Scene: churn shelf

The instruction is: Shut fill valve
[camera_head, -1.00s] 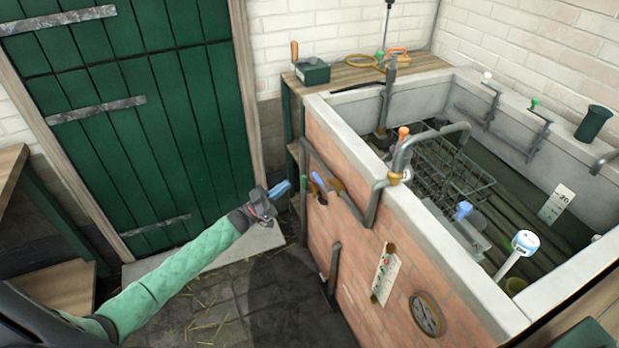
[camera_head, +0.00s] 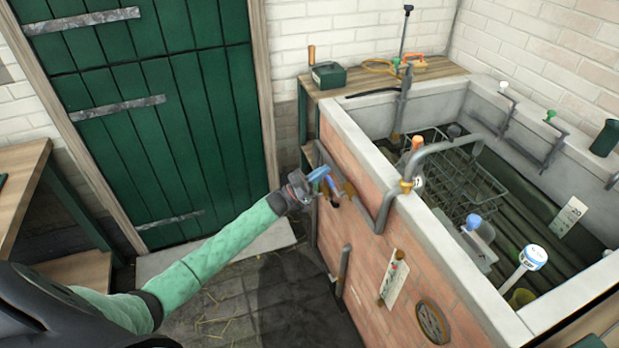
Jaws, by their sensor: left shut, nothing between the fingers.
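A pipe runs along the brick side of the trough and up to a curved spout (camera_head: 440,147) over its rim. On this pipe sits a brass valve (camera_head: 349,189) with a small blue lever (camera_head: 331,183), which looks like the fill valve. My left gripper (camera_head: 320,174) reaches in from the left, its blue fingers shut and empty. The fingertips are right beside the blue lever, at its upper left in the picture. I cannot tell whether they touch it. The fingers and wrist may hide part of the pipe's left end. My right gripper is out of view.
The brick trough (camera_head: 468,265) fills the right side, with a wire rack (camera_head: 462,190) inside. A wooden bench (camera_head: 440,69) with a green box (camera_head: 329,76) stands behind. A green door (camera_head: 150,120) is at left. The stone floor (camera_head: 270,290) below my arm is mostly clear.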

